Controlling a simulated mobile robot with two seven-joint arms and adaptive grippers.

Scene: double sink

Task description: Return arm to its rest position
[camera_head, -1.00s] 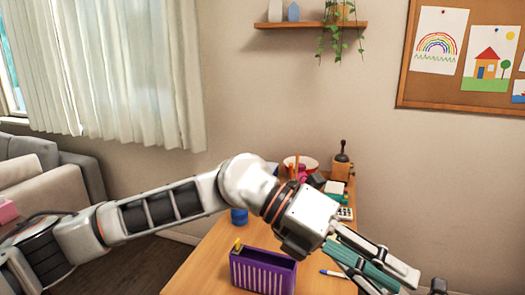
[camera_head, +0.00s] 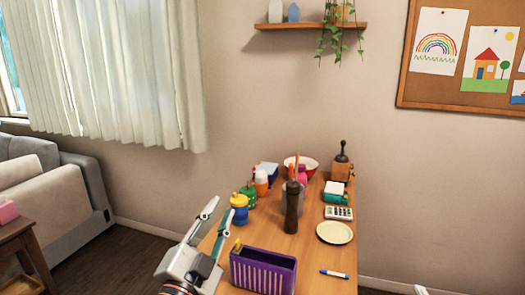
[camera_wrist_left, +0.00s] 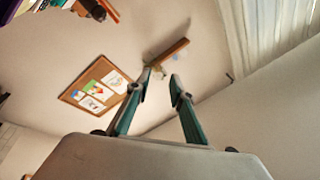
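My left gripper (camera_head: 220,209) is at the left edge of the wooden desk (camera_head: 304,248) in the head view, pointing up and away. Its two teal-and-white fingers are spread apart with nothing between them. The left wrist view also shows the fingers (camera_wrist_left: 160,77) apart and empty, against the wall. The rest of the left arm is mostly below the frame. A small white piece at the bottom right edge of the head view may be part of my right arm; its fingers cannot be made out.
A purple basket (camera_head: 262,272) stands on the near desk, close to my left gripper. A blue jar with a yellow lid (camera_head: 239,209), a dark brown bottle (camera_head: 291,208), a cream plate (camera_head: 334,232), a calculator (camera_head: 338,213) and a pen (camera_head: 334,274) are on the desk.

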